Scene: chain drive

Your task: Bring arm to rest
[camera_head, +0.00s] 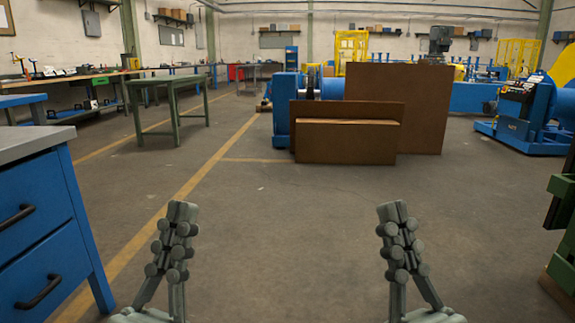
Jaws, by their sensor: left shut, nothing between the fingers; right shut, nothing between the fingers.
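My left gripper (183,212) is in the lower left of the head view, pointing up, with its fingers together and nothing between them. My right gripper (392,212) is in the lower right, at about the same height, also pointing up with its fingers together and empty. The two grippers are well apart, with bare floor showing between them. Neither touches anything. Most of both arms is out of view below the picture.
A blue drawer cabinet (42,236) stands close at the left. A green machine part (562,230) is at the right edge. Brown panels (347,142) stand ahead, before blue machinery. A green table (176,82) stands further back left. The floor (285,225) between is clear.

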